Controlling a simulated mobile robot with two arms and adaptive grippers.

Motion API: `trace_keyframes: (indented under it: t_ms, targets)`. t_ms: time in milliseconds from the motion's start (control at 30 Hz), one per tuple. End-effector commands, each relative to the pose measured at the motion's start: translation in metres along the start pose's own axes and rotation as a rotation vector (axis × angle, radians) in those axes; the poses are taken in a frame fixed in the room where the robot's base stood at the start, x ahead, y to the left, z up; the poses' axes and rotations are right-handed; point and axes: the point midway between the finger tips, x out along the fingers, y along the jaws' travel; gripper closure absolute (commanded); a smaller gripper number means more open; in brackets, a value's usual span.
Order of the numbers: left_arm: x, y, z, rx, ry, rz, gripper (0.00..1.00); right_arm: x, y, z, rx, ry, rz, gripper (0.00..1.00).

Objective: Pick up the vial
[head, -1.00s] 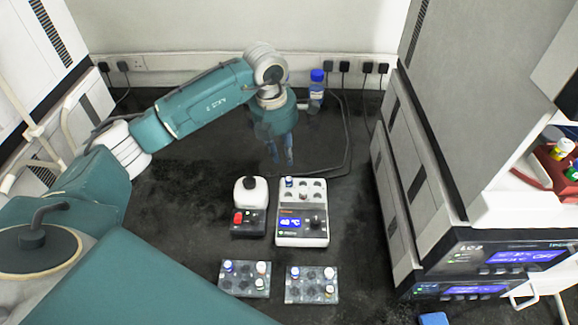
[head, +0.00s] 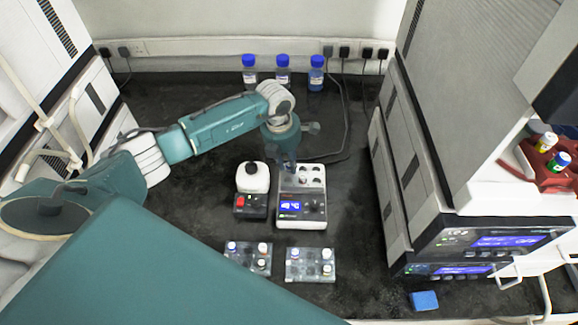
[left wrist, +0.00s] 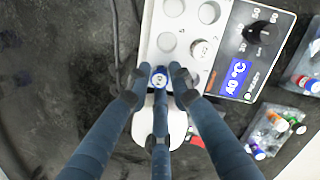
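The vial (left wrist: 159,77) has a blue-rimmed cap and sits in a corner hole of the white heater block (head: 304,219), which also shows in the left wrist view (left wrist: 187,27). My left gripper (head: 287,166) is over the block's back-left corner and hides that vial in the head view. In the left wrist view its three dark fingers (left wrist: 158,82) surround the cap, with small gaps showing at the sides, so it looks open. A second, white-capped vial (left wrist: 200,48) stands in a middle hole. My right gripper is out of view.
A white device with a black knob (head: 253,178) stands left of the block. Two clear vial racks (head: 236,262) (head: 297,271) are in front. Three blue-capped bottles (head: 282,75) stand at the back wall. Stacked instruments (head: 450,240) bound the right side.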

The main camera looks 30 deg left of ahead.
Motion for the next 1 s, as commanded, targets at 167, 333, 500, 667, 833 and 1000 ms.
trace_keyframes:
  t_ms: [167, 333, 500, 667, 833, 1000]
  targets:
    - [0.000, 0.000, 0.000, 0.000, -0.001, 0.000, 0.87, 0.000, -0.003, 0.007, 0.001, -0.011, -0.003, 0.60]
    - [0.000, 0.000, 0.000, 0.000, -0.001, 0.001, 0.97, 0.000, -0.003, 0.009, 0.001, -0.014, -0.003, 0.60]
    - [-0.001, 0.000, 0.000, 0.000, -0.001, 0.001, 0.97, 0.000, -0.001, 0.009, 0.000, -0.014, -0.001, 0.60]
    - [-0.003, 0.001, 0.001, 0.000, -0.003, 0.001, 0.97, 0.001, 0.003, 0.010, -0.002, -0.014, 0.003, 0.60]
    - [-0.017, 0.002, 0.004, 0.001, -0.005, 0.003, 0.97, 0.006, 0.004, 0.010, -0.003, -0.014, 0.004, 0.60]
    - [-0.049, 0.002, 0.010, 0.001, -0.008, 0.004, 0.97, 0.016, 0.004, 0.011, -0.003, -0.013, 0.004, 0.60]
